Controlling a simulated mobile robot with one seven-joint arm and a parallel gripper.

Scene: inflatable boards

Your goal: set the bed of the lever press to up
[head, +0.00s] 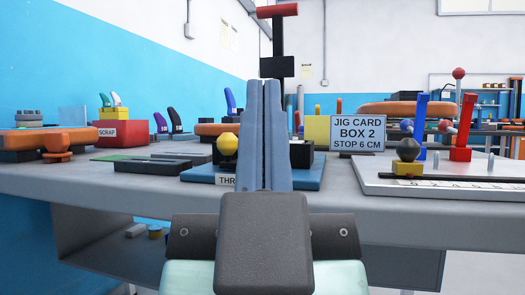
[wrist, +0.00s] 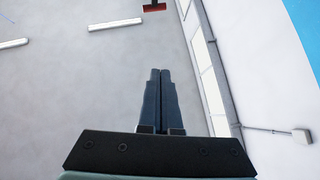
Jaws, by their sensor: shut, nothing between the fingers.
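My gripper (head: 263,84) is shut and empty, pointing up in the middle of the head view. The red bar also shows at the top of the wrist view (wrist: 154,8). A blue base (head: 205,174) with a yellow knob (head: 227,144) and a partly covered label stands behind my gripper. I cannot make out the press bed; my gripper hides the middle.
A "JIG CARD BOX 2 STOP 6 CM" sign (head: 358,134) stands right of my gripper. Farther right, a pale board (head: 447,187) carries a black knob and blue and red levers. A red scrap bin (head: 122,133) is at left. The grey bench (head: 110,184) spans the view.

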